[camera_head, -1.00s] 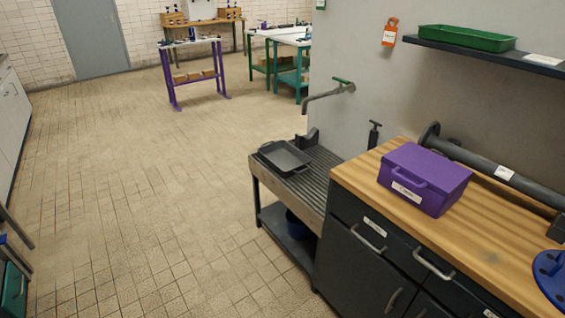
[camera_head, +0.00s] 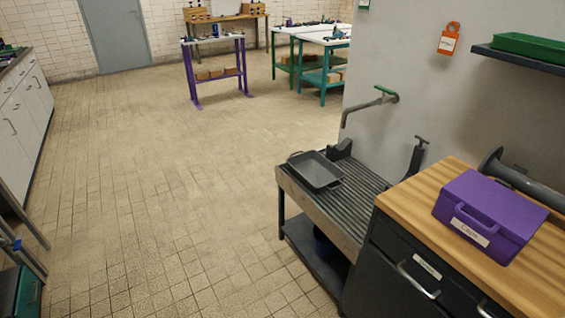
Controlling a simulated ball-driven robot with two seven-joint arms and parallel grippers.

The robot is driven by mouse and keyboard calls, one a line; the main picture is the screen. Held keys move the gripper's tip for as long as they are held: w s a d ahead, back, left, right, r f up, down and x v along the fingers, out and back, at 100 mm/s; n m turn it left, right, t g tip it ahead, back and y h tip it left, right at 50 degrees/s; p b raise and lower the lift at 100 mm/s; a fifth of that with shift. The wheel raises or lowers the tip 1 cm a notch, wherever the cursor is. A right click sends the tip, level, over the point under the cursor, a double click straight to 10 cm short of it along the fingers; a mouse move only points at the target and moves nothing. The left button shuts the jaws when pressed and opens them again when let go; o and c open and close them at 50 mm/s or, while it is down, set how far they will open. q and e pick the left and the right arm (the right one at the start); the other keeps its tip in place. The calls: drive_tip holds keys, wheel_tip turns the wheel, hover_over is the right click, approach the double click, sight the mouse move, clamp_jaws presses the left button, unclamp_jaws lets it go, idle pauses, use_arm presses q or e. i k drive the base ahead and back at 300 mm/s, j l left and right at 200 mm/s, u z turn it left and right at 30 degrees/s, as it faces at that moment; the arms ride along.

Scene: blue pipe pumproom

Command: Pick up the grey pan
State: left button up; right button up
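The grey pan (camera_head: 315,171) is a shallow rectangular tray with raised sides. It sits upright on the far left corner of the slatted grey drain bench (camera_head: 352,207), below a wall tap. The pan looks empty. Neither of my grippers shows in the head view, so I cannot see their distance from the pan.
A wooden-topped dark cabinet (camera_head: 412,197) with a purple box (camera_head: 488,217) stands right of the bench. A tap (camera_head: 370,103) juts from the wall above the bench. Tiled floor (camera_head: 170,200) left of the bench is clear. White cabinets (camera_head: 25,112) line the left.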

sight(319, 174)
drive_tip(key=i+j+u, duration=0.25)
drive_tip(key=i, duration=0.5)
drive_tip(key=i+u, duration=0.25)
drive_tip(key=i, duration=0.5)
drive_tip(key=i+z, duration=0.45)
drive_tip(key=i+j+z, duration=0.3)
drive_tip(key=z, duration=0.2)
drive_tip(key=i, duration=0.05)
